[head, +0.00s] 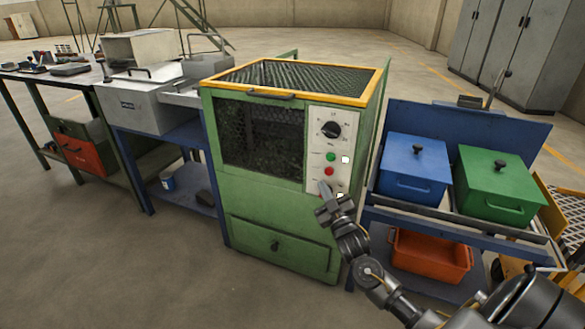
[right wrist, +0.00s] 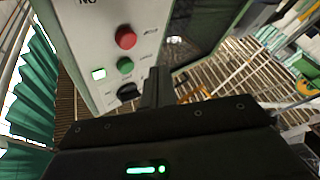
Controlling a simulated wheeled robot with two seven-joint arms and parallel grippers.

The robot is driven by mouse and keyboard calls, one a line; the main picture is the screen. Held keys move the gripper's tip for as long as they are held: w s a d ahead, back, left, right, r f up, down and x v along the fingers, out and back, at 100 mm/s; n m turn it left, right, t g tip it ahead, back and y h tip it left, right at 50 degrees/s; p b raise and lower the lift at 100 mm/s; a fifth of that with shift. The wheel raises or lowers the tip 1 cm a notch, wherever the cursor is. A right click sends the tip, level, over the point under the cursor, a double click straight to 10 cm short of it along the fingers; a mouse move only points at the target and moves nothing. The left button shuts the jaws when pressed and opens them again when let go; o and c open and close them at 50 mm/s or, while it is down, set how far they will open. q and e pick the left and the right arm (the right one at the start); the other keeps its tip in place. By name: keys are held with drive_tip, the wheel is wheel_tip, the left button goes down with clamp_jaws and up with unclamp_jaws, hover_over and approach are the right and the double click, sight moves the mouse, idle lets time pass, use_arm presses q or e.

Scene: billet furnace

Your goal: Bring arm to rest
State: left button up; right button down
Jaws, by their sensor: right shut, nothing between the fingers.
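My right gripper (head: 326,190) is in front of the lower part of the control panel (head: 318,183) on the green furnace (head: 276,215). It is shut and empty. In the right wrist view its closed fingers (right wrist: 156,85) show beside the panel (right wrist: 92,50), which carries a red button (right wrist: 125,37), a green button (right wrist: 125,65), a lit white-green lamp (right wrist: 98,73) and a black knob (right wrist: 128,91). I cannot tell whether the fingertips touch the panel. My left gripper is in neither view.
A blue bench (head: 505,125) with a blue lidded box (head: 412,170) and a green lidded box (head: 500,185) stands right of the furnace, an orange bin (head: 432,258) below. A blue stand with a grey machine (head: 140,105) stands left. The floor (head: 110,270) in front is clear.

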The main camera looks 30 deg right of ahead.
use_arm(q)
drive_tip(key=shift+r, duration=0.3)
use_arm(e)
drive_tip(key=shift+s+a, duration=0.3)
drive_tip(key=shift+a, duration=0.15)
